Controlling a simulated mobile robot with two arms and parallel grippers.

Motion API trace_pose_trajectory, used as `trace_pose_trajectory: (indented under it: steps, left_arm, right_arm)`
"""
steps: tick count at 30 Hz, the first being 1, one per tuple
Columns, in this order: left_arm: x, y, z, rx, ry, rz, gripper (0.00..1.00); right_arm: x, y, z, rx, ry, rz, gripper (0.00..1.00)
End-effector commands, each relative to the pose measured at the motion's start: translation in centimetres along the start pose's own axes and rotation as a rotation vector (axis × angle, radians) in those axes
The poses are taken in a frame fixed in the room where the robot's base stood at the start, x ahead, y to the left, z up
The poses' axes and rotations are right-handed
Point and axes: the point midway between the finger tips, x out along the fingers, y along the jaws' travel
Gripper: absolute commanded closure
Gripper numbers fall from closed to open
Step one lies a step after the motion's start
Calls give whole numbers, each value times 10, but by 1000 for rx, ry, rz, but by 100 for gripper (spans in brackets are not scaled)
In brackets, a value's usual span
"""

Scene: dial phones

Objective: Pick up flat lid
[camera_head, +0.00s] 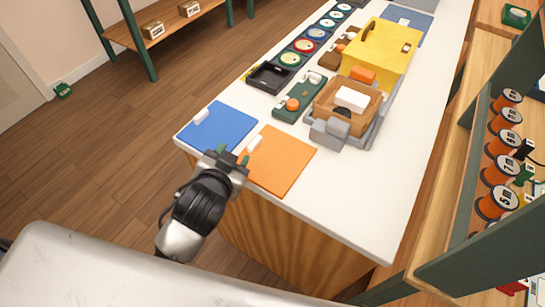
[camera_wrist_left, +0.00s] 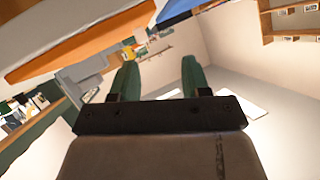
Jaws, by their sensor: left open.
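A flat orange panel (camera_head: 278,165) with a small white handle lies at the front edge of the white counter. A flat blue panel (camera_head: 220,128), also with a white handle, lies left of it at the corner. Either could be the flat lid; I cannot tell which. My left gripper (camera_head: 228,157) is at the counter's front edge, close to the gap between the two panels. Its green fingers are apart and empty, as the left wrist view (camera_wrist_left: 159,76) also shows. An orange edge (camera_wrist_left: 80,45) shows at top left there. My right gripper is not in view.
A brown open box with a grey base (camera_head: 330,134), a green phone part (camera_head: 300,97), a black tray (camera_head: 268,78) and a yellow box (camera_head: 381,50) stand farther back on the counter (camera_head: 370,195). Orange spools (camera_head: 497,202) fill a shelf at right. The counter's front right is clear.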

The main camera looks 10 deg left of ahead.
Motion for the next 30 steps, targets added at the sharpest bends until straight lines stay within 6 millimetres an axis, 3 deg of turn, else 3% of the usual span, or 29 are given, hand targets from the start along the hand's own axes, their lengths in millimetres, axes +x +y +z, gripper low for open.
trace_pose_trajectory:
  steps: [5, 10, 12, 15, 18, 23, 27, 30]
  left_arm:
    - [10, 1, -51, 72, 227, -28, 53]
    - [8, 13, -129, 214, 593, -38, 53]
    - [0, 27, -165, 312, 791, -25, 53]
    - [-19, 53, -206, 475, 1063, 25, 53]
    - [-40, 85, -228, 668, 1309, 108, 53]
    - [-61, 133, -227, 1044, 1611, 313, 53]
    - [-56, 157, -196, 1435, 1738, 564, 53]
    - [-37, 156, -167, 1736, 1720, 778, 53]
  right_arm:
    - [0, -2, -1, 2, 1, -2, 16]
    - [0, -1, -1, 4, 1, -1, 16]
    - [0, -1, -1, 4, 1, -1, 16]
    - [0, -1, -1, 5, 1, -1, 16]
    - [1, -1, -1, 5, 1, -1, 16]
    - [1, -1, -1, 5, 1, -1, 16]
    - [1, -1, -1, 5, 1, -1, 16]
    - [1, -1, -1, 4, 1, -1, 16]
